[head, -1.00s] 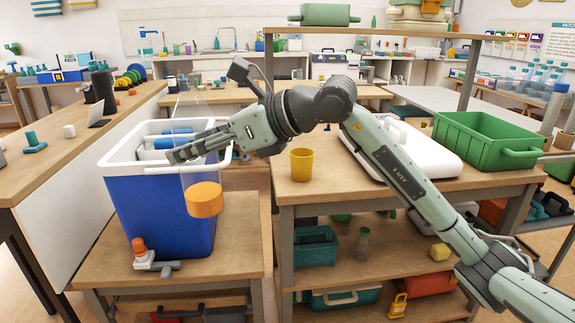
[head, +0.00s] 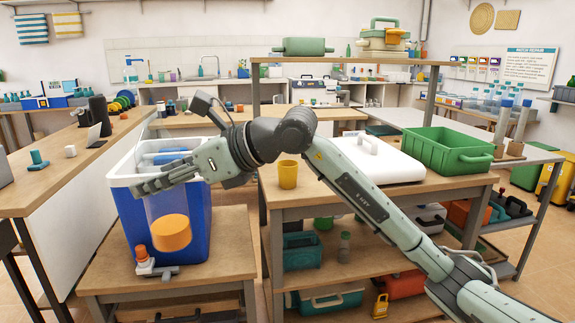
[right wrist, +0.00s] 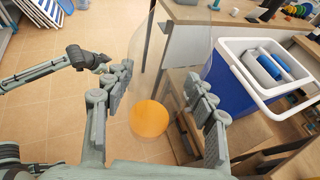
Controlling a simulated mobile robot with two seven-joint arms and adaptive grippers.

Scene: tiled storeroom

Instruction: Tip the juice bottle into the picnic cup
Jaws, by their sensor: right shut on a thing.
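The juice bottle (head: 171,233) is clear, with orange juice at its bottom, and looks roughly upright. My right gripper (head: 150,187) is shut around it and holds it in the air in front of the blue cooler. In the right wrist view the bottle (right wrist: 149,118) stands between the fingers of the right gripper (right wrist: 165,105). The yellow picnic cup (head: 288,174) stands upright on the wooden bench, right of the gripper and well apart from the bottle. My left gripper (right wrist: 92,58) shows only in the right wrist view; its opening is unclear.
The open blue-and-white cooler (head: 195,215) stands on a low table (head: 225,262) behind the bottle. A white case (head: 385,160) and a green crate (head: 450,150) sit right of the cup on the bench (head: 330,188). Bench surface around the cup is clear.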

